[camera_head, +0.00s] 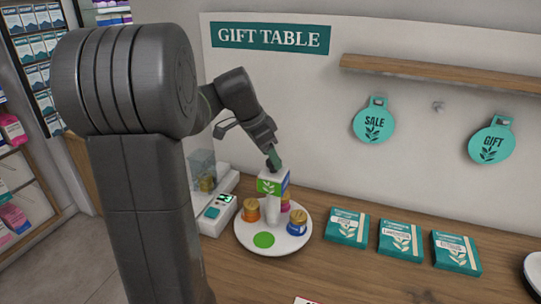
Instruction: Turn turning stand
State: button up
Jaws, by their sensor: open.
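The turning stand (240,228) is a round white disc on the wooden counter. A white central post (270,208) rises from it, with a white and green box-shaped top (272,186). Jars with orange, red and blue parts stand on the disc: an orange one (251,211) at the left, a blue one (297,223) at the right and a red one behind. A green round spot (264,240) marks the front of the disc. My gripper (273,163) is open and points down at the box-shaped top; whether it touches cannot be told.
A white device with a small display (215,207) stands close at the left of the stand. Several teal boxes (346,228) lie in a row at the right. A white plate (535,268) is at the far right edge. A wooden shelf (440,79) and teal round tags (374,124) are on the wall.

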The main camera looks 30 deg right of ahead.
jog(key=shift+s+d+f, duration=0.25)
jog(key=shift+d+f, duration=0.1)
jog(key=shift+f, duration=0.25)
grip_shut()
jog(key=shift+w, duration=0.1)
